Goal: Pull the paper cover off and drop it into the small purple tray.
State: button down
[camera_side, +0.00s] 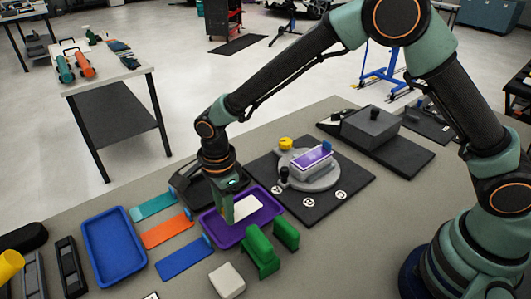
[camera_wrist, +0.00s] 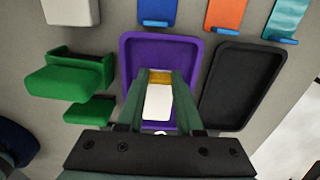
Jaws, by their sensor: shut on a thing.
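My gripper (camera_side: 229,212) is over the small purple tray (camera_side: 213,238), fingers pointing down. It is shut on the paper cover (camera_side: 247,207), a white sheet. In the wrist view the white cover (camera_wrist: 158,104) shows between my green fingers (camera_wrist: 161,80), with a yellow-brown strip at its end by the fingertips. The purple tray (camera_wrist: 134,50) lies beneath; whether the cover touches its floor I cannot tell. In the side view a white block with a purple top (camera_side: 312,158) sits on a grey round plate on the black board.
A black tray (camera_wrist: 238,62) lies beside the purple one. Green blocks (camera_side: 259,247) stand close in front of it. Blue, orange and teal strips (camera_side: 168,231) and a large blue tray (camera_side: 113,247) lie to the left. A grey box (camera_side: 370,126) stands at the back right.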

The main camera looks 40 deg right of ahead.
jog(key=shift+c, duration=2.4)
grip_release()
notch_tip(320, 180, up, 12)
